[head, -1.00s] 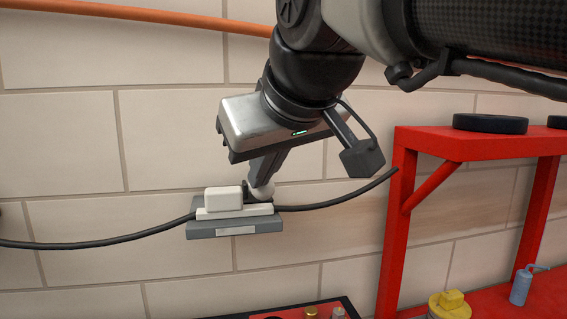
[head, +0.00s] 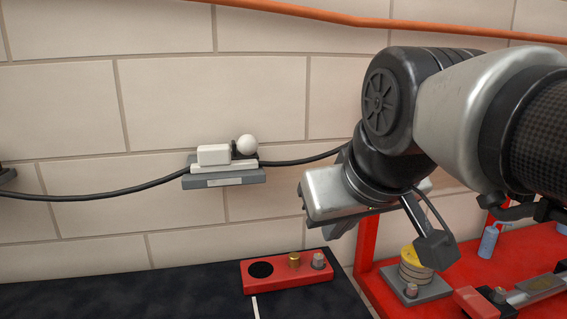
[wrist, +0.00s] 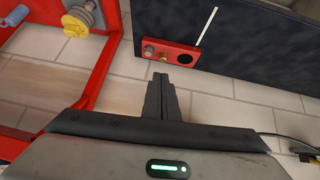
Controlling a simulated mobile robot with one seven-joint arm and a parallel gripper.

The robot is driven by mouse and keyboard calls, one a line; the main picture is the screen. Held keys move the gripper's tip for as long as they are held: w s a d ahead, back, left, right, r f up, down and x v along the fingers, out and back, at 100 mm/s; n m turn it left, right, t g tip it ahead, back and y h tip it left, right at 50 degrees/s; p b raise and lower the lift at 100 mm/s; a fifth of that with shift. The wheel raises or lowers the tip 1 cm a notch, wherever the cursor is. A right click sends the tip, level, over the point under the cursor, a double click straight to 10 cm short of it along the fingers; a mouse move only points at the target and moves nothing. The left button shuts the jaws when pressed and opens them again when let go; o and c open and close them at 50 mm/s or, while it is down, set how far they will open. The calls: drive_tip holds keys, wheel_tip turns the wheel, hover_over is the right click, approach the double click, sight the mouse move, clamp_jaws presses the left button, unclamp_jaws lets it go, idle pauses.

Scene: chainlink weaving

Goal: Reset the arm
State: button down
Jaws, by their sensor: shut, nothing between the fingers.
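My gripper (wrist: 163,88) shows in the wrist view with its two dark fingers together and nothing between them. In the head view my gripper's silver body hangs in front of the brick wall, and its fingers are mostly hidden. It is right of and apart from the small grey wall shelf (head: 224,180), which carries a white box (head: 213,155) and a white ball-shaped knob (head: 247,145).
A black table (head: 150,295) lies below, with a red block (head: 287,272) on its back edge. A red frame (head: 368,245) stands at the right, with a yellow round part (head: 415,265) and a blue bottle (head: 489,240). A black cable (head: 100,194) runs along the wall.

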drive_tip(key=s+d+f+m+g+h+p, duration=0.1)
drive_tip(key=s+d+f+m, duration=0.1)
drive_tip(key=s+d+f, duration=0.3)
drive_tip(key=s+d+f+m+g, duration=0.1)
drive_tip(key=s+d+f, duration=0.15)
drive_tip(key=f, duration=0.45)
wheel_tip(320, 180, up, 21)
drive_tip(key=p, duration=2.1)
drive_tip(key=shift+w+a+r, duration=0.15)
drive_tip(key=shift+a, duration=0.25)
